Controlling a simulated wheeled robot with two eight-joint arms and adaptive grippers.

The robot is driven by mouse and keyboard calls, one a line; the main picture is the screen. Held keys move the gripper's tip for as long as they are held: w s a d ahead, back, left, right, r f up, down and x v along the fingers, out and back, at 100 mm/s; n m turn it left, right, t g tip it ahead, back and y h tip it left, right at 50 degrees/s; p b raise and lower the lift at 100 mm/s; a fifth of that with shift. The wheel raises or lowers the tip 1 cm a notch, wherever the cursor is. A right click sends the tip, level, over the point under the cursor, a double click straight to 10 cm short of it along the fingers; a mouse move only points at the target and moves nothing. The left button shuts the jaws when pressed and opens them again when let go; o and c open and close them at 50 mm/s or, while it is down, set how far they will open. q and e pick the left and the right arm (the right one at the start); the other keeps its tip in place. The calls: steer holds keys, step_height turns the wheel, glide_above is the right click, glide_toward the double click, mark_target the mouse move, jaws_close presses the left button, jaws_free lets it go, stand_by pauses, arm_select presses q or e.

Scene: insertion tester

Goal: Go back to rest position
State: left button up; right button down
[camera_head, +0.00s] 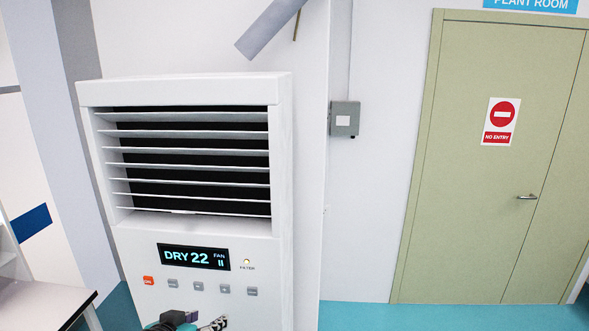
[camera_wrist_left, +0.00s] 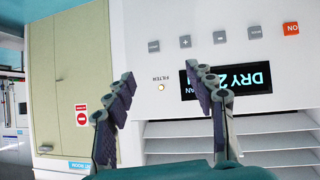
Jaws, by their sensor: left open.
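My left gripper (camera_head: 201,324) shows only in part at the bottom edge of the head view, in front of the lower panel of a white air unit (camera_head: 284,200). In the left wrist view the two dark jointed fingers of my left gripper (camera_wrist_left: 165,85) are spread apart with nothing between them. That view is upside down and shows the unit's display and buttons beyond the fingers. I cannot tell from the pictures whether a fingertip touches the panel. My right gripper is in neither view.
The unit has a display (camera_head: 194,257) reading DRY 22, a row of buttons (camera_head: 198,286) and slatted vents. A grey wall box (camera_head: 345,119) and a green door (camera_head: 460,200) with a no-entry sign stand to the right. A white counter (camera_head: 40,305) is at the lower left. Teal floor shows before the door.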

arm_select(q)
steer(key=s+f+g+y+b, duration=0.1)
steer(key=s+f+b, duration=0.3)
steer(key=f, duration=0.4)
steer(key=s+d+f+n+g+b, duration=0.1)
steer(key=s+f+b, duration=0.4)
steer(key=f, duration=0.4)
steer(key=s+d+f+g+y+b, duration=0.1)
steer(key=s+f+b, duration=0.3)
steer(key=f, duration=0.5)
steer(key=shift+s+d+g+y, duration=0.15)
steer(key=shift+s+g+y, duration=0.2)
steer(key=shift+g, duration=0.25)
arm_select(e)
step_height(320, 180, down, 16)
arm_select(q)
steer(key=shift+f, duration=0.1)
